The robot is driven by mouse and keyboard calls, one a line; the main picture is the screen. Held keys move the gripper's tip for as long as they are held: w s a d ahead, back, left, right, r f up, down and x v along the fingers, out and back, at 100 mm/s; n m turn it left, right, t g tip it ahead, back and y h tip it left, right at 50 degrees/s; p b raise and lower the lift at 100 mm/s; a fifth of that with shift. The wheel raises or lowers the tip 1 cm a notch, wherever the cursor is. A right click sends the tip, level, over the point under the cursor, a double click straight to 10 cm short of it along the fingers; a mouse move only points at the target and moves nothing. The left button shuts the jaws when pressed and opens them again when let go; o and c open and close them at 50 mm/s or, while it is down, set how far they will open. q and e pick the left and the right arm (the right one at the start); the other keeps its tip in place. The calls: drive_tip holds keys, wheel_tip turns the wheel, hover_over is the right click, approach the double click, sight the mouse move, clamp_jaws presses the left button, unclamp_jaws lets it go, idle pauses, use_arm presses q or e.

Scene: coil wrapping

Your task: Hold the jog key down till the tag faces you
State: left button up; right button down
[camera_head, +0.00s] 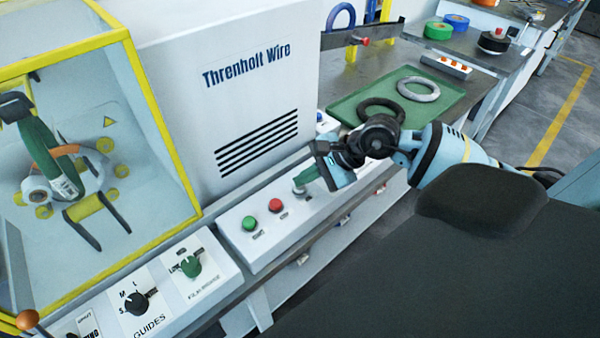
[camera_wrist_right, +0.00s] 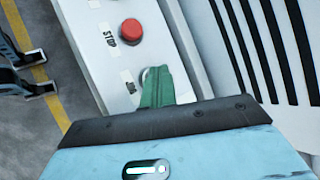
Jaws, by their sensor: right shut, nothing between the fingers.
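The jog key is a green lever (camera_head: 306,176) on the white console, right of the red stop button. My right gripper (camera_head: 324,172) is shut and empty, right at the key; I cannot tell whether it presses it. In the right wrist view the green key (camera_wrist_right: 157,87) shows beyond the gripper's dark edge, and the fingertips are hidden. The coil (camera_head: 92,180) sits in the yellow-framed enclosure, partly wrapped in green.
The console has a green start button (camera_head: 249,223), a red stop button (camera_head: 275,205), a green knob (camera_head: 191,266) and a black guides knob (camera_head: 136,302). A green tray (camera_head: 450,101) with a grey ring (camera_head: 418,89) and a black ring (camera_head: 381,104) lies behind my right arm.

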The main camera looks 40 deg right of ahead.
sight(305, 186)
use_arm(q)
drive_tip(key=shift+w+r, duration=0.4)
use_arm(e)
drive_tip(key=shift+r, duration=0.65)
